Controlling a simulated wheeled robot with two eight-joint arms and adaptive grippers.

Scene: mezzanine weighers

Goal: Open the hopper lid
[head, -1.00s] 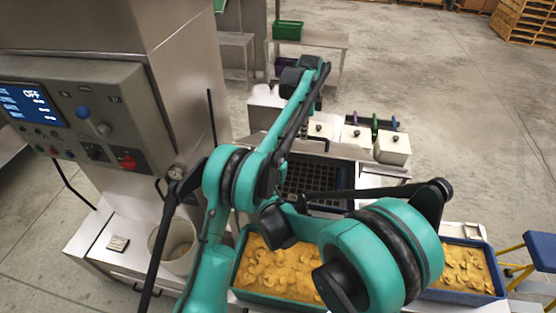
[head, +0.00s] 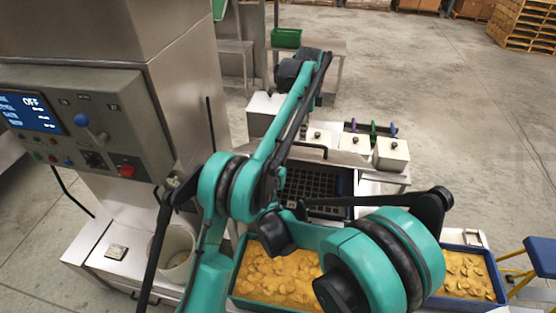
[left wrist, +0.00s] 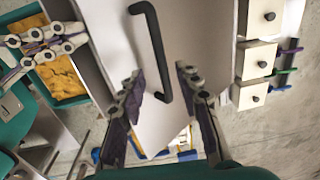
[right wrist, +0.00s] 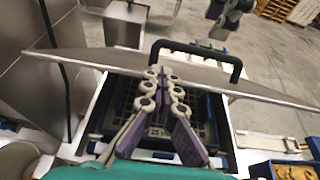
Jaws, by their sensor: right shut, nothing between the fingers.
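The hopper lid is a pale metal plate (left wrist: 200,35) with a black bar handle (left wrist: 152,45) in the left wrist view. In the right wrist view the lid (right wrist: 255,92) shows nearly edge-on, tilted above a dark grid, with its handle (right wrist: 205,50) on top. My left gripper (left wrist: 158,72) is open; the handle's lower end lies between its fingers in the picture, but I cannot tell how far below. The left wrist end (head: 300,68) is high in the head view. My right gripper (right wrist: 162,72) is shut and empty, its tips overlapping the lid's edge; contact is unclear.
A dark grid (head: 322,185) sits below the lid area. Blue-rimmed bins of yellow chips (head: 462,252) stand in front. White tubs (head: 391,153) with black knobs stand behind. A steel machine with a control panel (head: 85,118) is at left. The floor at right is open.

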